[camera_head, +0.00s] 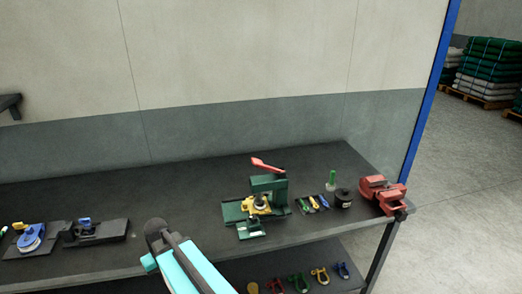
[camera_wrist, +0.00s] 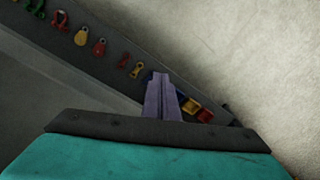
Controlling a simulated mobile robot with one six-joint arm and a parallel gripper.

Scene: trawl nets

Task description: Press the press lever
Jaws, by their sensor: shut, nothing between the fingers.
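The green press (camera_head: 268,190) stands on the dark workbench in the head view. Its red press lever (camera_head: 267,165) sticks out to the upper left from the top of the press. A yellow part (camera_head: 256,205) sits in front of the press column. My gripper (camera_wrist: 161,80) shows in the wrist view with its purple fingers together and nothing between them. In the head view my teal arm rises from the bottom, left of and nearer than the press. The fingers cannot be made out there. The lever does not show in the wrist view.
A red vise (camera_head: 381,192) stands at the bench's right end. A black pot (camera_head: 343,198), a green-topped bottle (camera_head: 331,180) and several small tools lie between it and the press. Blue-and-black fixtures (camera_head: 85,228) stand left. Several coloured shackles (camera_head: 300,281) lie on the lower shelf.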

